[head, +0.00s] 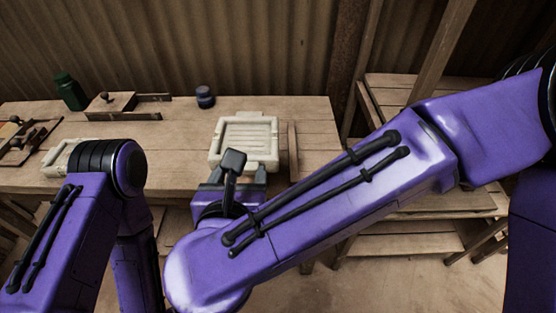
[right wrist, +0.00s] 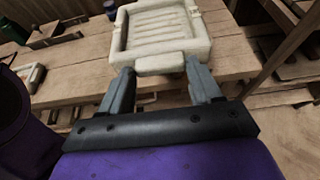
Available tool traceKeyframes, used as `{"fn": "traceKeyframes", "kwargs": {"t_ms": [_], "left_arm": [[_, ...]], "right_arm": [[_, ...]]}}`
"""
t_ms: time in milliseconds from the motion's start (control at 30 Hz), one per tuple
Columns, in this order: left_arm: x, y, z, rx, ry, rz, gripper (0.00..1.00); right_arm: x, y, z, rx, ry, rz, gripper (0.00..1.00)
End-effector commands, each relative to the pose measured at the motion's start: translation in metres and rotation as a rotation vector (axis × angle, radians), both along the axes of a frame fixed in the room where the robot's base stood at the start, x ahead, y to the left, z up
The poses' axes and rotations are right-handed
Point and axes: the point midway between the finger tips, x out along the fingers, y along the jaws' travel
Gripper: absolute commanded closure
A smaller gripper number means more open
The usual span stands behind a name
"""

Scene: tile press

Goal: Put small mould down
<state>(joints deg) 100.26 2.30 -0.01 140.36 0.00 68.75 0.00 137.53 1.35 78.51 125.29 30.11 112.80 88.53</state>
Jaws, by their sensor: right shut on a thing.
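A cream, square, ribbed mould (head: 246,136) with raised rims is at the front right part of the wooden bench in the head view. My right gripper (right wrist: 160,72) is shut on the mould's near tab; the mould (right wrist: 160,25) extends forward from its fingers. In the head view the right gripper (head: 240,175) is partly hidden by my own arm. Whether the mould touches the bench top is hard to tell. My left arm comes in at the lower left, and its gripper is out of sight.
The wooden bench (head: 310,110) holds a green bottle (head: 70,92), a wooden block tool (head: 112,101), a dark blue jar (head: 205,96) and another cream mould (head: 60,158) at the left. A wooden strip (head: 292,150) lies just right of the held mould. Lower shelving (head: 400,243) stands at the right.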

Motion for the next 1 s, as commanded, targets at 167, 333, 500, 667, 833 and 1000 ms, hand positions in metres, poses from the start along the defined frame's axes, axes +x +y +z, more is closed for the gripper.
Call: {"fn": "traceKeyframes", "kwargs": {"t_ms": [167, 333, 500, 667, 833, 1000], "left_arm": [[0.000, 0.000, 0.001, 0.000, 0.000, 0.000, 0.14], [0.000, 0.000, 0.010, 0.000, 0.000, 0.000, 0.14], [0.000, 0.000, 0.019, 0.000, 0.000, 0.000, 0.14], [0.000, 0.000, 0.020, 0.000, 0.000, 0.000, 0.14], [0.000, 0.000, 0.021, 0.000, 0.000, 0.000, 0.14], [0.000, 0.000, 0.028, 0.000, 0.000, 0.000, 0.14]], "right_arm": [[-0.017, 0.009, -0.003, 0.002, -0.004, 0.003, 1.00], [0.015, -0.013, -0.019, 0.002, -0.002, 0.000, 1.00], [0.055, -0.038, -0.039, 0.003, -0.003, 0.001, 1.00], [0.077, -0.052, -0.075, 0.001, -0.003, 0.004, 1.00], [0.090, -0.059, -0.091, 0.003, -0.006, 0.004, 1.00], [0.096, -0.063, -0.116, -0.002, -0.004, 0.008, 1.00]]}}
